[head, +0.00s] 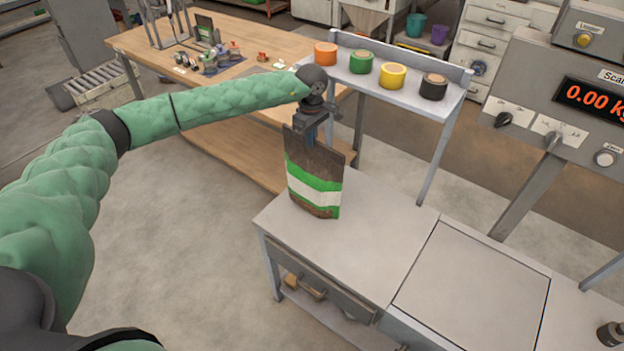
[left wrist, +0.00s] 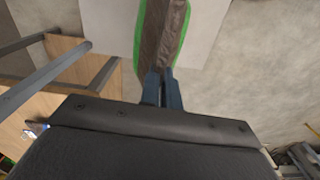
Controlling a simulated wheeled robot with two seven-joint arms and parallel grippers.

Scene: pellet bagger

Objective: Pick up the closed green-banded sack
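The green-banded sack (head: 314,188) is dark brown with green and white bands. It stands upright at the left corner of the grey metal table (head: 360,230). My left gripper (head: 312,138) is directly above it, with its fingers at the sack's top edge. In the left wrist view the two fingers (left wrist: 162,88) are close together at the top edge of the sack (left wrist: 160,35), which appears pinched between them. The sack's base is at the table surface; whether it touches is hard to tell. My right gripper is not in view.
A raised shelf (head: 400,88) behind the sack holds orange, green, yellow and black tape rolls. A scale plate (head: 475,280) lies to the right, with a display (head: 595,100) reading 0.00. A wooden bench (head: 215,50) stands behind. The table right of the sack is clear.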

